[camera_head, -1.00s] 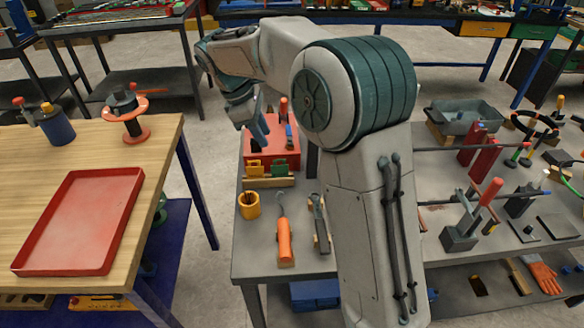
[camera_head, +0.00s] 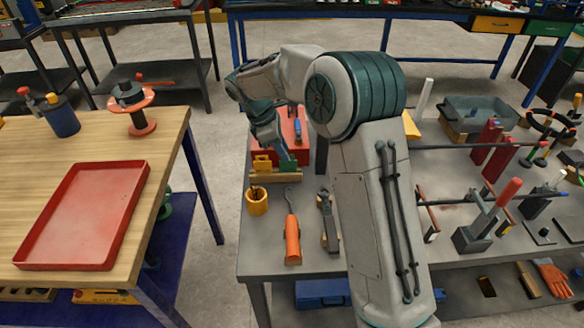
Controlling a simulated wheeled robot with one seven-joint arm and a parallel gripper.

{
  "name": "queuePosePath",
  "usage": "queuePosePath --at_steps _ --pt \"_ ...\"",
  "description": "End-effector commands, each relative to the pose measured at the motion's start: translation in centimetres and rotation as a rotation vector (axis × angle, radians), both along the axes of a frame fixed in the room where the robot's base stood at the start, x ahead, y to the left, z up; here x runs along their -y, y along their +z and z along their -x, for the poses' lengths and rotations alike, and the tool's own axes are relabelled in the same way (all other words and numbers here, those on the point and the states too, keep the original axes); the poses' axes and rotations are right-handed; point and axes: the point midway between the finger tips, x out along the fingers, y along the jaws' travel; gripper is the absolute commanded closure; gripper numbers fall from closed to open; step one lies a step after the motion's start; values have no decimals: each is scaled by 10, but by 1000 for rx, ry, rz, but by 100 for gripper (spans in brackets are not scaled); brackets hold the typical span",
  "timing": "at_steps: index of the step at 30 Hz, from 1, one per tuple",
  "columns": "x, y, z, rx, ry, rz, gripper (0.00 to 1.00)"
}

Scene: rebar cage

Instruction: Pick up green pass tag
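The green pass tag (camera_head: 289,167) stands in a wooden holder (camera_head: 275,178) near the back left of the grey table, beside a yellow tag (camera_head: 262,163). My gripper (camera_head: 284,158) points down right at the green tag and covers part of it. Whether it touches the tag, or is in front of it or around it, I cannot tell. The finger opening is too small and hidden to make out.
A red box (camera_head: 293,125) stands just behind the holder. A yellow cup (camera_head: 257,201), an orange-handled tool (camera_head: 292,235) and a wrench-like tool (camera_head: 328,220) lie in front. A red tray (camera_head: 85,215) lies on the wooden table at left.

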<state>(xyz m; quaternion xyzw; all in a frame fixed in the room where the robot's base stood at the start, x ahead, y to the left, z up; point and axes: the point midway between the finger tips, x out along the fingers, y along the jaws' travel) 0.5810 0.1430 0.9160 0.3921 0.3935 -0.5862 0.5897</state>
Motion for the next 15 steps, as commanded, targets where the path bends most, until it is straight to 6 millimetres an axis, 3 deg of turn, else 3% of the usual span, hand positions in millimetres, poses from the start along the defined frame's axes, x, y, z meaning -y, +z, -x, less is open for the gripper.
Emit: queuePosePath --at_steps 9,15 --pt "21 -39 4 -1 -2 2 71" --pt "22 -42 4 0 -1 1 71"
